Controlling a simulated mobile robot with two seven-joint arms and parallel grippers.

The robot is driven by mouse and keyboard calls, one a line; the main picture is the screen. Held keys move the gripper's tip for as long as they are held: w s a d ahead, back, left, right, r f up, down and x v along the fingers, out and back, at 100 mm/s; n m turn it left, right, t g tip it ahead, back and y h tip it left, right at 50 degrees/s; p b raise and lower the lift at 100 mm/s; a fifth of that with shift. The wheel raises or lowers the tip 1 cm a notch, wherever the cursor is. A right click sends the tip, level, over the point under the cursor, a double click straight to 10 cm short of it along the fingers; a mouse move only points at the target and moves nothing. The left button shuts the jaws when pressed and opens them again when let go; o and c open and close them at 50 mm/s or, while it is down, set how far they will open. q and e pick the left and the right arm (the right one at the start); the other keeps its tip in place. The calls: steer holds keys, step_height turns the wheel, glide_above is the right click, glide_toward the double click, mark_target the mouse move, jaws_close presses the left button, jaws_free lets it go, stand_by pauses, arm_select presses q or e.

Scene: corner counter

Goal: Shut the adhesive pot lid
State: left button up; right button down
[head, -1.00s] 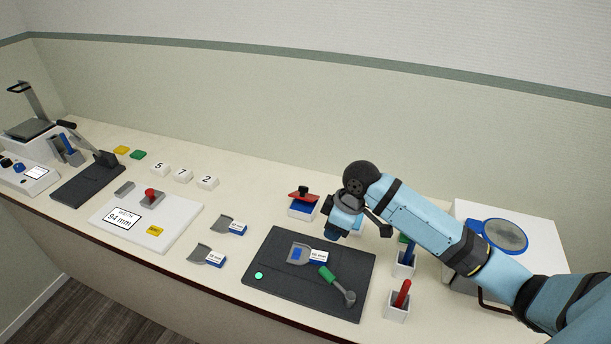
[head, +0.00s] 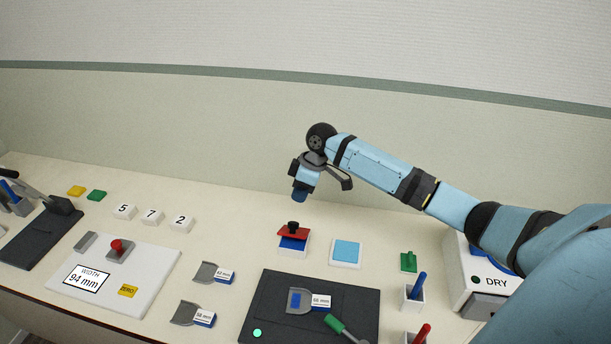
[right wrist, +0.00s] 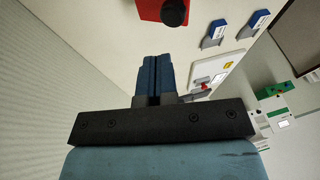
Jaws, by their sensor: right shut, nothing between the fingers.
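The adhesive pot (head: 293,249) looks like the small white box with a blue face at the back of the counter. Its red lid (head: 296,233) with a black knob (head: 292,226) sits over it. Whether the lid is fully seated is too small to tell. The red lid (right wrist: 150,9) and its knob (right wrist: 174,12) also show at the top edge of the right wrist view. My right gripper (head: 300,196) is above and behind the pot, apart from it. Its blue fingers (right wrist: 152,80) are together with nothing between them. My left gripper is out of view.
A white block with a light-blue top (head: 346,252) stands right of the pot. A dark mat (head: 262,305) with a scraper-like piece and a green-handled tool lies in front. Pen cups (head: 413,299) and a white DRY machine (head: 466,275) are at right.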

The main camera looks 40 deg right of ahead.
mark_target(292, 222)
steer(key=f, duration=0.1)
steer(key=a+f, duration=0.1)
steer(key=s+f+p, duration=0.1)
steer(key=shift+a+f, duration=0.35)
steer(key=shift+s+a+f, duration=0.15)
steer(key=shift+a+f, duration=0.1)
steer(key=shift+f, duration=0.45)
